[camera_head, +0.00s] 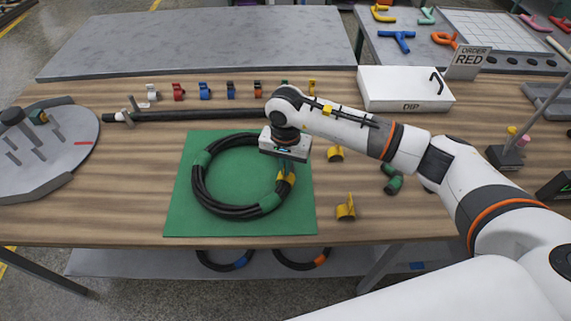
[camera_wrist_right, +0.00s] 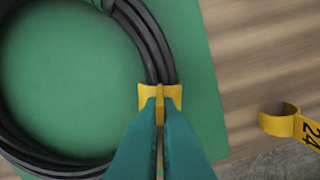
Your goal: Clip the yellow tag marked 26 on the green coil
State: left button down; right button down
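The green coil is a loop of black hose (camera_head: 200,187) with green bands, lying on a green mat (camera_head: 180,215). My right gripper (camera_head: 286,168) points down at the coil's right side. In the right wrist view its teal fingers (camera_wrist_right: 160,101) are closed together on a yellow tag (camera_wrist_right: 145,98). The tag (camera_head: 288,178) sits across the black hose (camera_wrist_right: 152,45), and I cannot tell if it is clipped fully around. Its number is hidden. Another yellow tag (camera_wrist_right: 283,121), reading 24, lies to the right of the mat. My left gripper is not in view.
Two loose yellow tags, one near (camera_head: 345,208) and one far (camera_head: 335,154), lie right of the mat. A dark hose bar (camera_head: 190,114) and coloured clips (camera_head: 205,91) line the back. A white DIP box (camera_head: 385,88) stands back right. A round grey tray (camera_head: 65,160) is at left.

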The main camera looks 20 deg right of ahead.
jog(key=shift+f+b, duration=0.5)
jog(key=shift+f, duration=0.05)
jog(key=c, duration=2.1)
grip_release()
jog(key=o, duration=0.5)
